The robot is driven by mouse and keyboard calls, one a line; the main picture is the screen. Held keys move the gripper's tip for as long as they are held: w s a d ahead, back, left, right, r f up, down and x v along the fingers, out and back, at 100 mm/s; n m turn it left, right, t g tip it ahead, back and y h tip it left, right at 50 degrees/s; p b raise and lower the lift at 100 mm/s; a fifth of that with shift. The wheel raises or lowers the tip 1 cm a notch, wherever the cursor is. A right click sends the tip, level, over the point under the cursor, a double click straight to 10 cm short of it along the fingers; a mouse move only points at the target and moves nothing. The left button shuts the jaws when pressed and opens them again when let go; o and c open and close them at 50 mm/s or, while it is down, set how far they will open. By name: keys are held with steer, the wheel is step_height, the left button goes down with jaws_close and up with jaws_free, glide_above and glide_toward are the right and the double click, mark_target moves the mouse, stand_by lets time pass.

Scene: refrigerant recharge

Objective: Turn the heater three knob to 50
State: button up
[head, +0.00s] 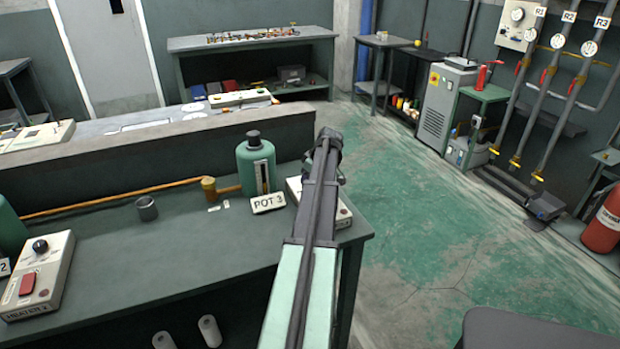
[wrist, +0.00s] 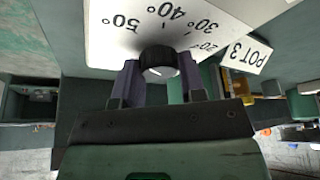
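The heater three box is a white panel beside the POT 3 sign in the head view, mostly hidden behind my arm; its right edge (head: 344,214) shows. In the wrist view its white face (wrist: 105,35) fills the top, with a dial scale marked 20 to 50 degrees. The black heater three knob (wrist: 158,58) sits between the two fingers of my gripper (wrist: 159,80), which appear to touch its sides. I cannot make out the knob's pointer. In the head view my gripper (head: 325,150) is seen from behind and its fingertips are hidden.
The green pot (head: 256,165) and the POT 3 sign (head: 268,203) stand just left of my arm; the sign also shows in the wrist view (wrist: 244,52). Another heater box (head: 35,285) is at the bench's left.

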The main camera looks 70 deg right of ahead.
steer(key=o, duration=0.4)
steer(key=p+v, duration=1)
steer(key=shift+s+r, duration=0.2)
steer(key=shift+r, duration=0.2)
